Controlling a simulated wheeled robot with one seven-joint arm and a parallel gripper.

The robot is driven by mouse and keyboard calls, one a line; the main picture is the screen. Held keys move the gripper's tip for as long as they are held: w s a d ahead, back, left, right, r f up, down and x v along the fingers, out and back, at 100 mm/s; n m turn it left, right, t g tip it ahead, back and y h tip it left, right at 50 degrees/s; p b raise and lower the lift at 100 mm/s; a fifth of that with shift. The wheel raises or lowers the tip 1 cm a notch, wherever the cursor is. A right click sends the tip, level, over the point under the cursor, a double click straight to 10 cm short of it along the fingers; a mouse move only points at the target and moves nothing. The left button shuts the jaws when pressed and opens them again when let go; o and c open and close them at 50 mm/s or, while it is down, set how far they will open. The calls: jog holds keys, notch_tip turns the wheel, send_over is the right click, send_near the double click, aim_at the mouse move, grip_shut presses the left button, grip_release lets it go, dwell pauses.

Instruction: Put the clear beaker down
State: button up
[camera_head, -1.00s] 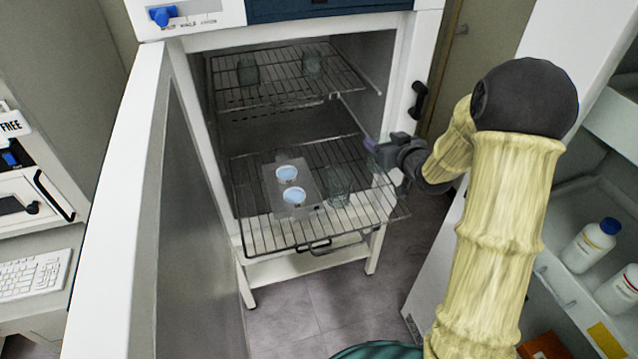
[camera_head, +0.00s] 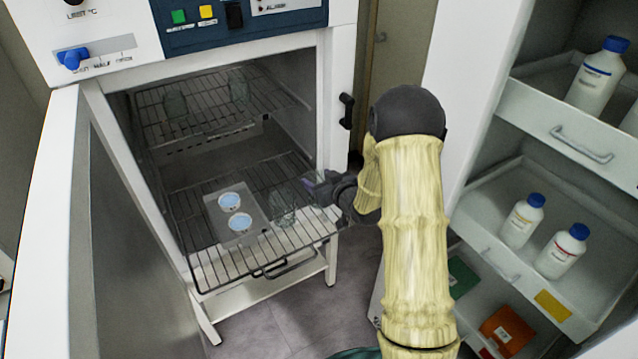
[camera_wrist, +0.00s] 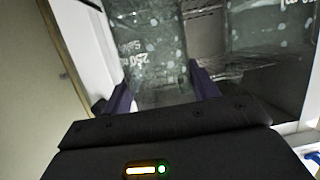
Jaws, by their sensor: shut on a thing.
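In the head view this held beaker is faint and hard to make out. Another clear beaker (camera_head: 282,208) stands on the lower rack just left of my gripper. Whether the held beaker touches the rack cannot be told.
A tray (camera_head: 246,205) with two blue round dishes lies on the lower rack. The open dryer door (camera_head: 60,200) is at left. A shelf unit (camera_head: 590,190) with blue-capped bottles stands at right.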

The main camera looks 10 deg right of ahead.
jog(key=shift+f, duration=0.75)
jog(key=shift+f, duration=0.2)
jog(key=o, duration=1.3)
jog(key=shift+r, duration=0.2)
jog(key=shift+s+d, duration=0.1)
jog(key=shift+s, duration=0.05)
jog(key=b+v, duration=0.2)
jog(key=v, duration=0.9)
jog(key=shift+s, duration=0.35)
